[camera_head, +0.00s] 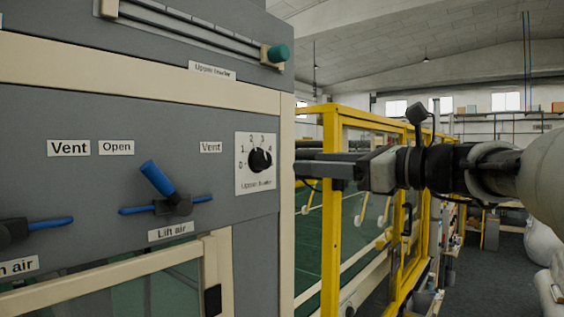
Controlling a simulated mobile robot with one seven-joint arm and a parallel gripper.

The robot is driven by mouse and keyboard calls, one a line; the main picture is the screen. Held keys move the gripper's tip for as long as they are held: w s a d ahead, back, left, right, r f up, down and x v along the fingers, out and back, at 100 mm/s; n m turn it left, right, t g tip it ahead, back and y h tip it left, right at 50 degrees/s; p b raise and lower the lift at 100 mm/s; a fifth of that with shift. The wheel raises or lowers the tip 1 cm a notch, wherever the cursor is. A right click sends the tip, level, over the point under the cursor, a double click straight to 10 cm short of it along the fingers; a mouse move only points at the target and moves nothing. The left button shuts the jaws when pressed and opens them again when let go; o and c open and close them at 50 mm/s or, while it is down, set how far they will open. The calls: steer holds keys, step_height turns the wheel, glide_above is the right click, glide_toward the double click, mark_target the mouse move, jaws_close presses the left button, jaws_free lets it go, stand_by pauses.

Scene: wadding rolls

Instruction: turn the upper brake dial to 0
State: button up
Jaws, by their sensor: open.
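The upper brake dial (260,160) is a round black knob on a white plate marked 0 to 4, with a small label beneath it that I read as "Upper brake". It sits near the right edge of the grey panel. Which number the knob points at is too small to tell. My gripper (298,165) is open and reaches in from the right, with its dark fingers pointing left toward the dial. In the picture the fingertips end just right of the plate, apart from the knob, and hold nothing.
A blue-handled lever (158,181) labelled "Lift air" is left of the dial. Another blue handle (50,224) is at the lower left. A rail with a green-tipped end (278,54) runs above. A yellow-framed guard (332,210) stands behind my gripper.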

mark_target(267, 162)
steer(key=p+x, duration=0.1)
steer(key=x, duration=1)
steer(key=shift+w+a, duration=0.3)
steer(key=shift+c, duration=0.4)
steer(key=c, duration=1)
steer(key=shift+o, duration=0.2)
steer(key=shift+f, duration=0.1)
